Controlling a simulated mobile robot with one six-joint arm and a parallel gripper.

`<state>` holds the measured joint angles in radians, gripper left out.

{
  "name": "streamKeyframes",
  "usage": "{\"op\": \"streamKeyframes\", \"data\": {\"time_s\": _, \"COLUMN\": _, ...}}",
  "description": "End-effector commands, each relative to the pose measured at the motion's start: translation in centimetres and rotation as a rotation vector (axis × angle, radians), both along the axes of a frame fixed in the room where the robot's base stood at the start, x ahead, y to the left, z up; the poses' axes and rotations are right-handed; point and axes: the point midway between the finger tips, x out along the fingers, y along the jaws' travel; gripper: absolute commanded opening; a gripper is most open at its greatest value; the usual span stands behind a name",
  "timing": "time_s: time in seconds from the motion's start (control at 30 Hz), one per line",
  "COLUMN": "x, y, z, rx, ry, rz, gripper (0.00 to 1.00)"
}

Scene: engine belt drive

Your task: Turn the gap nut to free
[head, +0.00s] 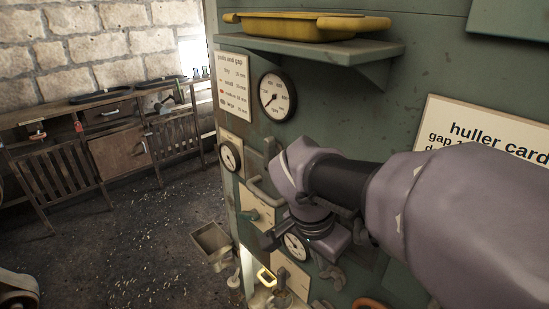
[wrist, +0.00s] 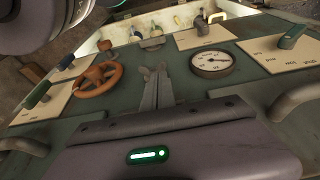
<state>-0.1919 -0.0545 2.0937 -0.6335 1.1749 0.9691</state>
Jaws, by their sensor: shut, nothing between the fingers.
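My gripper (wrist: 155,73) shows in the wrist view as two grey fingers close together with nothing between them. They lie in front of the green panel, between an orange handwheel (wrist: 97,80) on the left and a round white gauge (wrist: 212,63) on the right. In the head view my arm reaches in from the right and covers part of the panel. A grey lobed shape (head: 328,268) shows below my wrist, right of the lower gauge (head: 297,247). I cannot tell whether it is the gap nut. No part is clearly readable as the gap nut, and contact is unclear.
A shelf (head: 310,48) with a yellow tray (head: 300,27) juts out above. A huller card (head: 490,140) hangs on the right. A grey grab handle (wrist: 296,103) and several levers stick out of the panel. A workbench (head: 100,110) stands far left across open floor.

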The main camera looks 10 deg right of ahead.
Motion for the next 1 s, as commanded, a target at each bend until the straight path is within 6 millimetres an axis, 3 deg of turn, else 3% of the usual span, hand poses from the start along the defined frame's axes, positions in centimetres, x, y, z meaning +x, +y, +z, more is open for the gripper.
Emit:
{"op": "streamKeyframes", "data": {"time_s": 0.1, "x": 0.3, "y": -0.6, "z": -2.5, "rx": 0.001, "ry": 0.002, "rz": -0.002, "gripper": 0.00}}
{"op": "streamKeyframes", "data": {"time_s": 0.3, "x": 0.8, "y": -1.1, "z": -4.7, "rx": 0.001, "ry": 0.000, "rz": -0.001, "gripper": 0.00}}
{"op": "streamKeyframes", "data": {"time_s": 1.0, "x": 1.0, "y": -1.0, "z": -5.0, "rx": -0.030, "ry": 0.043, "rz": 0.002, "gripper": 0.00}}
